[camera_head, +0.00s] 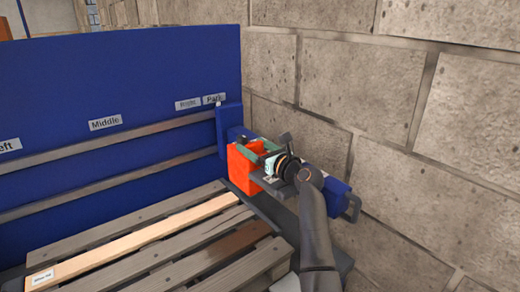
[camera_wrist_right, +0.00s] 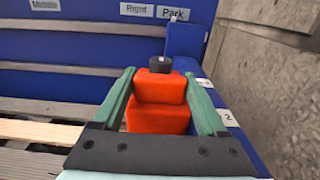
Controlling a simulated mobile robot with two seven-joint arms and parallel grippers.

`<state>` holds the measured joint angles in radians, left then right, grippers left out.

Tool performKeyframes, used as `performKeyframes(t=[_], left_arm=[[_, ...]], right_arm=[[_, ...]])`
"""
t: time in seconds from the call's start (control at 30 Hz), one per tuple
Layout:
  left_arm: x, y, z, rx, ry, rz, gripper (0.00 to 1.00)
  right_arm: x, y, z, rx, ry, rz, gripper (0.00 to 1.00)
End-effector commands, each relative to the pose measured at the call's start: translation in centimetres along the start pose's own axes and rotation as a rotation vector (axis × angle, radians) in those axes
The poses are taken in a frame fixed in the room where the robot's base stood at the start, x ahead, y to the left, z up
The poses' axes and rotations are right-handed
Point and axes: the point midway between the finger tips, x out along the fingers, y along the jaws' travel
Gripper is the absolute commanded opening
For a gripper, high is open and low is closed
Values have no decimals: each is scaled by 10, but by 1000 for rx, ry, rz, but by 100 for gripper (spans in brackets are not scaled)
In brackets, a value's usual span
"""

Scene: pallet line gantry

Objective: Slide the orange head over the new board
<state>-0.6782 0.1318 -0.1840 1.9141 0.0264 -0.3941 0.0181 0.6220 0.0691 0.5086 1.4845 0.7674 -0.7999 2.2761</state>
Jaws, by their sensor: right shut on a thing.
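The orange head (camera_head: 240,172) sits on a blue beam (camera_head: 322,184), at the right end of the blue back panel by the Park label (camera_head: 213,99). In the right wrist view the orange head (camera_wrist_right: 158,118) is a stepped block with a black knob (camera_wrist_right: 160,64) on top. My right gripper (camera_head: 262,156) is shut on it, with one green finger along each side. The new board (camera_head: 150,236) appears to be the paler plank in the pallet, with a white tag at its near left end. The head is right of this board. My left gripper is not in view.
The blue panel (camera_head: 110,90) carries Left, Middle, Right and Park labels above two grey rails. Grey weathered planks (camera_head: 165,262) lie around the pale board. A stone block wall (camera_head: 430,150) stands close on the right. The space above the pallet is clear.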

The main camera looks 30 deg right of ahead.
Motion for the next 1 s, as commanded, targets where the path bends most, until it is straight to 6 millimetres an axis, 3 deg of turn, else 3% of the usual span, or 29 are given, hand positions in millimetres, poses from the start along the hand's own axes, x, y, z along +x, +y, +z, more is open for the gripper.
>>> performKeyframes(t=[0.3,0.77,0.8,1.0], left_arm=[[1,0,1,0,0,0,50],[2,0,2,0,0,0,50],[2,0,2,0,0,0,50],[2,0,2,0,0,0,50]], right_arm=[[48,0,1,4,-3,-2,0],[58,0,3,0,-4,-3,0],[58,0,3,0,-5,-4,76],[58,0,2,0,-3,-2,98]])
